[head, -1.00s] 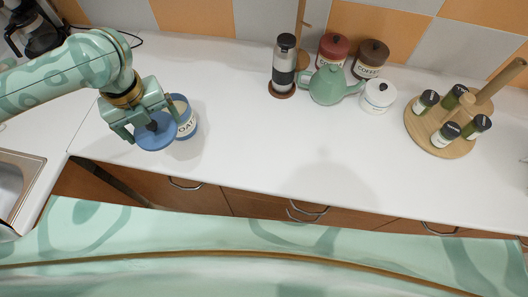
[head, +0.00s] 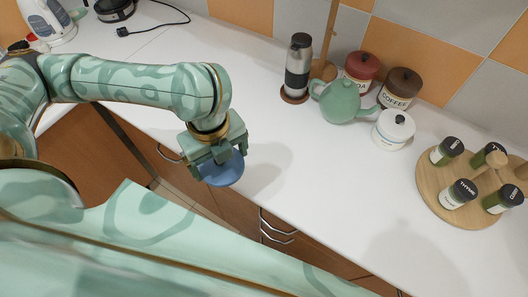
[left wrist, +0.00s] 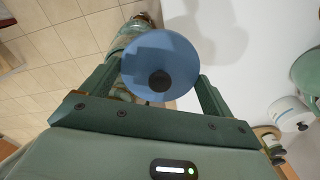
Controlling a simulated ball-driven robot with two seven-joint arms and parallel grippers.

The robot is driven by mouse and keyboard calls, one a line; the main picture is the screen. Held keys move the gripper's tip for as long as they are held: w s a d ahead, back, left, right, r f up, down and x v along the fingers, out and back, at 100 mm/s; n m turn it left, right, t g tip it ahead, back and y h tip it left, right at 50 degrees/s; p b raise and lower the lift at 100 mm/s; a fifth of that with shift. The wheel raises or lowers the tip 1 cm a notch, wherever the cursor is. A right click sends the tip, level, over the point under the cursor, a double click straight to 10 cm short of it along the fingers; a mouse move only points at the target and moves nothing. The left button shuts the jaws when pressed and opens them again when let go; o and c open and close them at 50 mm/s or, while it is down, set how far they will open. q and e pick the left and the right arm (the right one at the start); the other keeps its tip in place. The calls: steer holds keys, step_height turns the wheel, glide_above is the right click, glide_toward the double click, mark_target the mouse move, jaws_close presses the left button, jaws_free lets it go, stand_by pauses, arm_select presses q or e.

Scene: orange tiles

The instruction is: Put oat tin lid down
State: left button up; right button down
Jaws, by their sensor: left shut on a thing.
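The round blue lid (head: 226,174) with a dark knob is held by my left gripper (head: 215,157). The left wrist view shows the lid (left wrist: 150,57) from its knob side, with the knob (left wrist: 160,80) between the fingers of my left gripper (left wrist: 157,85). In the head view the lid appears over the counter's front edge, with a soft shadow on the worktop to its right. Its exact height is unclear. The oat tin does not show now. My right gripper is not in view.
The white worktop (head: 330,190) is clear right of the lid. Behind are a green teapot (head: 343,101), a white lidded pot (head: 393,130), red (head: 361,72) and brown (head: 400,90) tins and a grinder (head: 298,65). A wooden spice stand (head: 430,190) is at right.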

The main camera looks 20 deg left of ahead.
arm_select(q)
steer(key=b, duration=0.5)
glide_toward(256, 150)
steer(key=s+r, duration=0.2)
steer(key=s, duration=0.2)
steer(key=w+f+b, duration=0.1)
steer(key=f, duration=0.1)
steer(key=w+f+b, duration=0.1)
steer(key=w+f, duration=0.1)
steer(key=shift+w+f, duration=0.1)
steer(key=shift+f, duration=0.1)
steer(key=shift+w+d+f, duration=0.1)
steer(key=shift+w+f, duration=0.05)
steer(key=shift+f, duration=0.1)
steer(key=f+b, duration=0.1)
steer(key=f, duration=0.1)
steer(key=f+b, duration=0.1)
steer(key=shift+w+f+b, duration=0.2)
steer(key=shift+f+b, duration=0.15)
steer(key=shift+r, duration=0.25)
steer(key=shift+f, duration=0.15)
